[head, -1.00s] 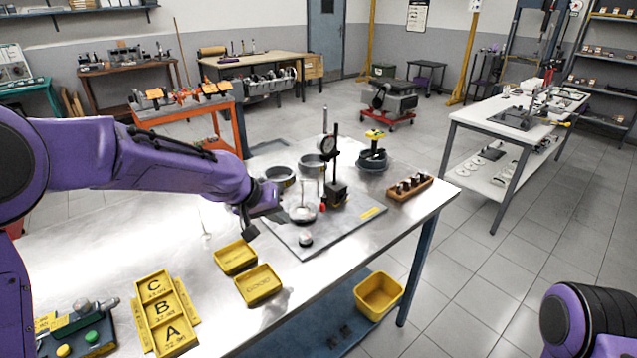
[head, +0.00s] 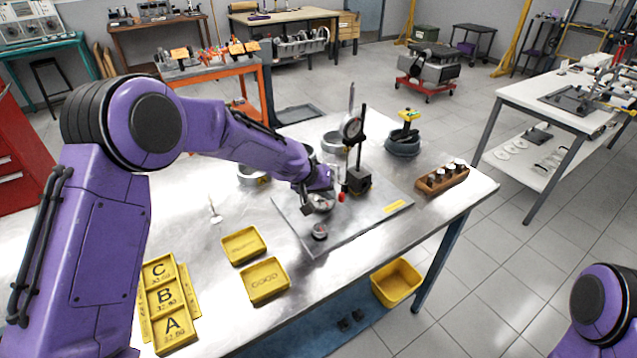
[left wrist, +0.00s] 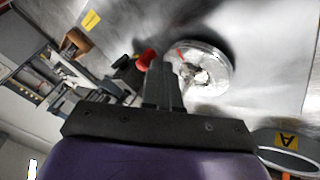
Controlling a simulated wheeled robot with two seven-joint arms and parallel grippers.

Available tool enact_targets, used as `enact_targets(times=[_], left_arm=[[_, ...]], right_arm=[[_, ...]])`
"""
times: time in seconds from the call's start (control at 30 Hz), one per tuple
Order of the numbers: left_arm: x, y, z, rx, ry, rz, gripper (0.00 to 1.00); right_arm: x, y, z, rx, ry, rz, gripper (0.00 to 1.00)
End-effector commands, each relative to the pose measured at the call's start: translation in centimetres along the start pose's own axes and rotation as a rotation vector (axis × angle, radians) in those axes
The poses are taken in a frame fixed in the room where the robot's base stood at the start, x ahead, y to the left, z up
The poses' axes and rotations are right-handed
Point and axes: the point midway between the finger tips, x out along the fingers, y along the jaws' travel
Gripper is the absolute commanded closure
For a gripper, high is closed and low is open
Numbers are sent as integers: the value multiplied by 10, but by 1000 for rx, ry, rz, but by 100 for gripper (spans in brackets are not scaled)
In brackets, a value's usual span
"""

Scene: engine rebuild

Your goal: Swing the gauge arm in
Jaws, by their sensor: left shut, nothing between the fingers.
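The dial gauge (head: 351,128) hangs on the black post of a stand whose black base (head: 357,181) sits on a grey plate (head: 300,236). A red knob (head: 341,197) shows beside the base, and also in the left wrist view (left wrist: 146,58). My left gripper (head: 309,208) is shut and empty, low over the plate to the left of the stand. In the left wrist view its fingertips (left wrist: 163,68) are between the red knob and a round metal piece (left wrist: 203,68). Whether they touch either is unclear. The gauge arm is largely hidden by my gripper.
Yellow GOOD tray (head: 265,281) and another yellow tray (head: 243,246) lie front left of the plate, with lettered bins (head: 166,298) farther left. A small knob (head: 320,231) sits on the plate.

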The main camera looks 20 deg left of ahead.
Motion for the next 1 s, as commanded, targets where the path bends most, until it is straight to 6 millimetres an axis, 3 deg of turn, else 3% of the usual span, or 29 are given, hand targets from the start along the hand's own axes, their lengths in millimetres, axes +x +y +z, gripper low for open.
enact_targets(times=[0.2, 1.0], left_arm=[[9, -1, 0, -1, -1, -1, 100], [10, 7, 3, -72, 37, -39, 100]], right_arm=[[-1, 0, -1, 0, 1, -1, 57], [-9, 1, -4, 0, 0, 0, 57]])
